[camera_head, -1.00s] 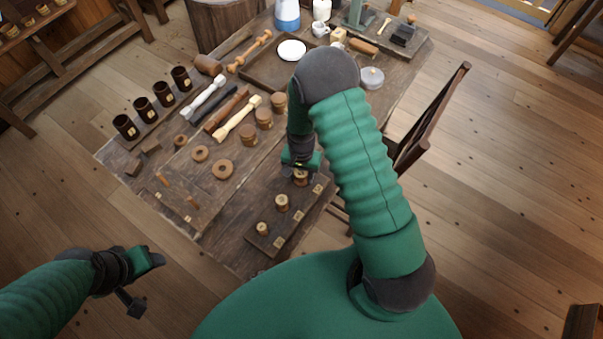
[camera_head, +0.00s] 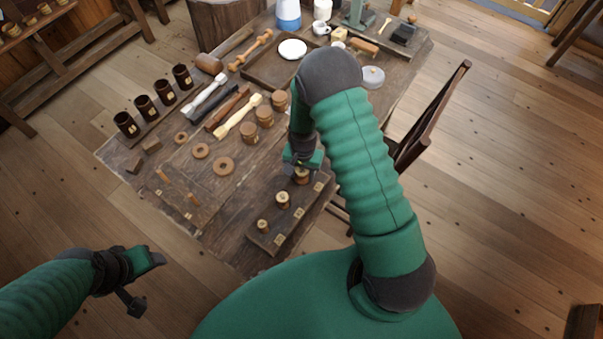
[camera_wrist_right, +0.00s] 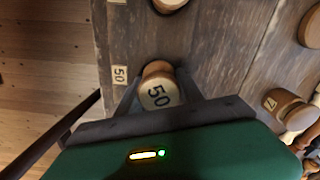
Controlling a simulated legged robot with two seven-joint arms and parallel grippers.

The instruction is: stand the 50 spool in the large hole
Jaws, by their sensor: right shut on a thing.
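The 50 spool (camera_wrist_right: 157,90) is light wood with a dark "50" on its top. My right gripper (camera_wrist_right: 152,100) has its fingers on both sides of it and is shut on it. In the head view the spool (camera_head: 301,176) is upright at the far end of the dark board (camera_head: 270,240), beside the "50" label (camera_wrist_right: 119,75). The gripper hides part of it, and its lower end and any hole under it do not show, so I cannot tell how deep it sits. My left gripper (camera_head: 140,281) is over the floor at lower left, away from the table; its finger gap is unclear.
Two smaller spools stand on the same board, a middle one (camera_head: 282,199) and a near one (camera_head: 262,225). Several round wooden pieces (camera_head: 249,132) stand left of my right gripper. Flat rings (camera_head: 223,165) lie farther left. A chair (camera_head: 428,125) stands at the table's right edge.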

